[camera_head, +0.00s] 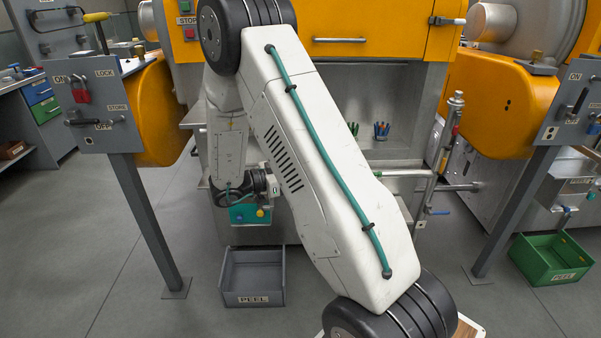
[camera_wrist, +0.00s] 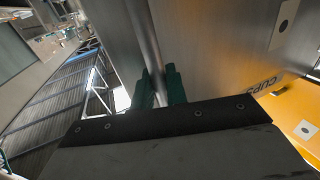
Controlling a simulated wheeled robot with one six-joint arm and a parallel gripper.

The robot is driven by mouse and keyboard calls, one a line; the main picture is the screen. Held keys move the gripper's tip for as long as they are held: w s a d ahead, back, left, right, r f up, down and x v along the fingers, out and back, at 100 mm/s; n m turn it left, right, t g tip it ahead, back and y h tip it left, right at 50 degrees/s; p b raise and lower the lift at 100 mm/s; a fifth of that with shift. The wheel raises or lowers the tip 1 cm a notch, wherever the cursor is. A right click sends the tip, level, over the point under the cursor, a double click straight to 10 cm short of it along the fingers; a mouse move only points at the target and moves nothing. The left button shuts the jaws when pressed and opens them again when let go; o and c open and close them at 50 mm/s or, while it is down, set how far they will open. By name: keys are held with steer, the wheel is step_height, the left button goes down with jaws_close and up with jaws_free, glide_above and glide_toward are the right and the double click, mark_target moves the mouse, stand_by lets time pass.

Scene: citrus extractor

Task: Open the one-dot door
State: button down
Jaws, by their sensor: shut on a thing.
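In the wrist view, the two dark teal fingers of my gripper (camera_wrist: 160,88) are closed on a slim round metal bar (camera_wrist: 151,45), one finger on each side. The bar runs along a brushed steel panel (camera_wrist: 215,45). A pale plate with one dark dot (camera_wrist: 283,24) is on the steel at the upper right. A second one-dot plate (camera_wrist: 305,130) is on an orange panel (camera_wrist: 285,108) at the right edge. I cannot tell which door the bar belongs to. In the head view my arm hides the fingers and the bar.
In the head view an orange door with a bar handle (camera_head: 340,40) is above an open recess. Posts with lever boxes (camera_head: 93,110) stand left and right. A grey PEEL bin (camera_head: 253,278) and a green PEEL bin (camera_head: 551,262) are on the floor. The left floor is clear.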

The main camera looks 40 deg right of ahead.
steer(key=c, duration=1.5)
jaws_free()
steer(key=shift+w+a, duration=0.1)
steer(key=v, duration=0.7)
steer(key=shift+a, duration=0.25)
